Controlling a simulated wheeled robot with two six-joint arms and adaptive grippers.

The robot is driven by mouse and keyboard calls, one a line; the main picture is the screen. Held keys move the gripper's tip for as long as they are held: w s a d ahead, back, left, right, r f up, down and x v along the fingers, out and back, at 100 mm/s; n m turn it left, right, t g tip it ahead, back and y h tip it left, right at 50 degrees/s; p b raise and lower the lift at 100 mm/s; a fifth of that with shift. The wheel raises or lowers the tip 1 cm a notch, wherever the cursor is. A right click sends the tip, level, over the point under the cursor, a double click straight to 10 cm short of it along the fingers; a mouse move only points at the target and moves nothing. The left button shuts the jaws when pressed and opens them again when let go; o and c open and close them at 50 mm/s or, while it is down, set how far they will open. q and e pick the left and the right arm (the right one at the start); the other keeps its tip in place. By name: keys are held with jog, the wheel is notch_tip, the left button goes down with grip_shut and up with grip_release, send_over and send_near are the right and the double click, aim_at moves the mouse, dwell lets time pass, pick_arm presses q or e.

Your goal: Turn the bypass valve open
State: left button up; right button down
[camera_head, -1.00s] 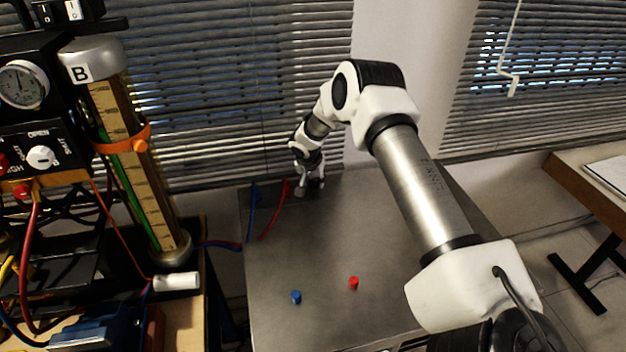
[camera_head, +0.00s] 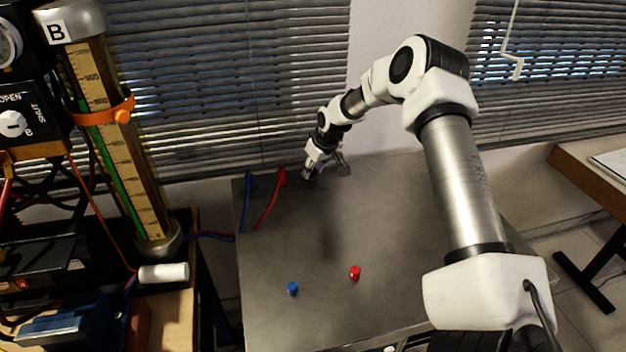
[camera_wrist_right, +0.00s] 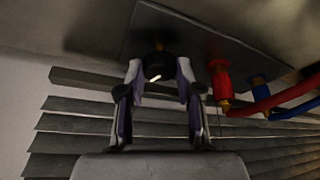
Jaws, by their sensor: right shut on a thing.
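My right gripper (camera_head: 308,175) is low at the back of the grey bench top, beside the red and blue hose ends. In the right wrist view its two fingers (camera_wrist_right: 158,76) are on either side of a black round knob (camera_wrist_right: 155,66) with a white mark and a brass-coloured stem. The gripper is shut on this knob, which sits on a grey plate; I read no label on it. A white knob (camera_head: 12,123) with OPEN and SHUT lettering is on the dark panel at the left. My left gripper is not in view.
A red hose (camera_head: 268,200) and a blue hose (camera_head: 248,200) meet the bench (camera_head: 380,220) left of my gripper. A blue cap (camera_head: 292,288) and a red cap (camera_head: 355,272) stand on it. A tall gauge column B (camera_head: 115,150) stands at the left.

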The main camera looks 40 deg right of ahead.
jog(key=n+b, duration=0.1)
jog(key=n+y+b, duration=0.1)
jog(key=b, duration=0.1)
jog(key=shift+f+n, duration=0.35)
jog(key=shift+n, duration=0.05)
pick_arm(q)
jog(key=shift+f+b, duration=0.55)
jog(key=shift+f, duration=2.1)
pick_arm(e)
jog(key=shift+r+n, duration=0.15)
jog(key=shift+n, duration=0.45)
jog(key=shift+y, duration=0.3)
jog(key=c, duration=0.8)
grip_release()
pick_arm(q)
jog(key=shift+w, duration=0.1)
pick_arm(e)
jog(key=shift+o, duration=0.2)
jog(key=shift+w, duration=0.15)
jog(key=v, duration=1.2)
